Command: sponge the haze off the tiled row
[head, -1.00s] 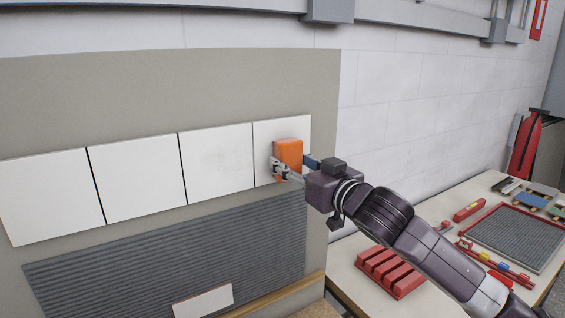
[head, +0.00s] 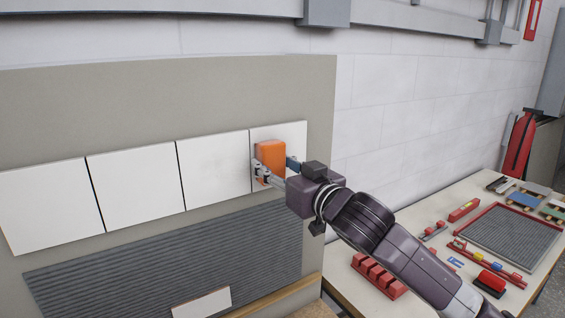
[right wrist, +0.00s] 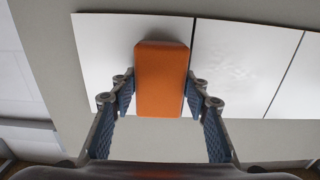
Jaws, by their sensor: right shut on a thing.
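My right gripper (head: 273,173) is shut on an orange sponge (head: 271,153), held at the rightmost white tile (head: 293,135) of the row. In the right wrist view the sponge (right wrist: 161,80) sits between the two blue-padded fingers and looks to be against that tile (right wrist: 105,60); exact contact is hard to tell. The row has several white tiles on a grey-beige board. The neighbouring tile (head: 213,172) carries a faint mottled haze, which shows more clearly in the right wrist view (right wrist: 240,62). My left gripper is not in view.
Below the row is a ridged grey adhesive bed (head: 160,255) with a loose white tile piece (head: 202,301) at its bottom. A bench (head: 437,268) at right holds a red ribbed block (head: 378,275), a red-framed tray (head: 510,236) and several tools. A red extinguisher-like object (head: 520,145) stands behind.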

